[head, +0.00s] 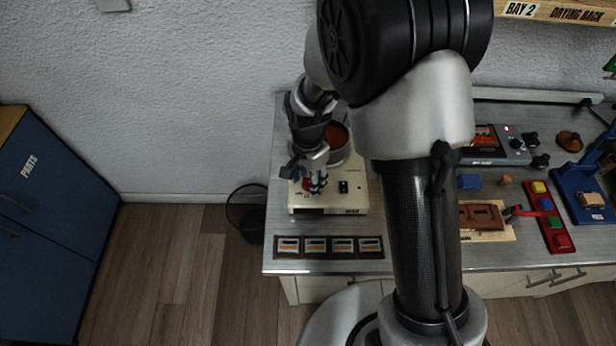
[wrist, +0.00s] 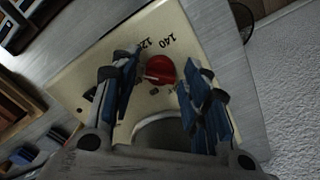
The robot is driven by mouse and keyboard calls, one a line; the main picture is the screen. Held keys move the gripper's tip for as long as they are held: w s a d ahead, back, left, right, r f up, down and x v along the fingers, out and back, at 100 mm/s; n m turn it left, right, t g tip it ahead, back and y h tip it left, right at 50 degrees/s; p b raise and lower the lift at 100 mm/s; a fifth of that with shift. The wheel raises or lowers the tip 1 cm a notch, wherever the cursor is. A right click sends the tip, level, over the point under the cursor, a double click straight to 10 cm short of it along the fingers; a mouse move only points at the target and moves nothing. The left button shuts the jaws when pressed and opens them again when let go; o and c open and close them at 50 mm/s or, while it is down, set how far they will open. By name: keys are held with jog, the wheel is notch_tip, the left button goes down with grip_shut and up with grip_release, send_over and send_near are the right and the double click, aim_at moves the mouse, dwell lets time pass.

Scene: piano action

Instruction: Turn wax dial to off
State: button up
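The wax dial is a red round knob (wrist: 160,70) on a cream panel, with the printed numbers 120 and 140 beside it in the wrist view. The panel belongs to a cream heater unit (head: 330,206) at the left end of the bench, with a pot of orange-brown wax (head: 335,138) behind. My gripper (wrist: 160,88) is open, its blue-padded fingers on either side of the knob with gaps visible. In the head view my gripper (head: 317,186) is over the left part of the unit and mostly hides the knob. Any off mark is not readable.
A dark tray with several labelled slots (head: 330,246) lies in front of the unit. A wire bin (head: 247,212) stands on the floor left of the bench. A grey device (head: 497,148), coloured blocks (head: 546,215) and a blue press (head: 585,190) occupy the right side.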

jog(key=c, duration=0.9)
jog(key=shift+n, duration=0.4)
jog(key=n, duration=0.5)
jog(key=shift+n+p, duration=0.3)
jog(key=shift+p, duration=0.1)
jog(key=n, duration=0.9)
jog(key=shift+n+p, duration=0.4)
jog(key=n, duration=0.3)
jog(key=shift+n, duration=0.4)
jog(key=n, duration=0.7)
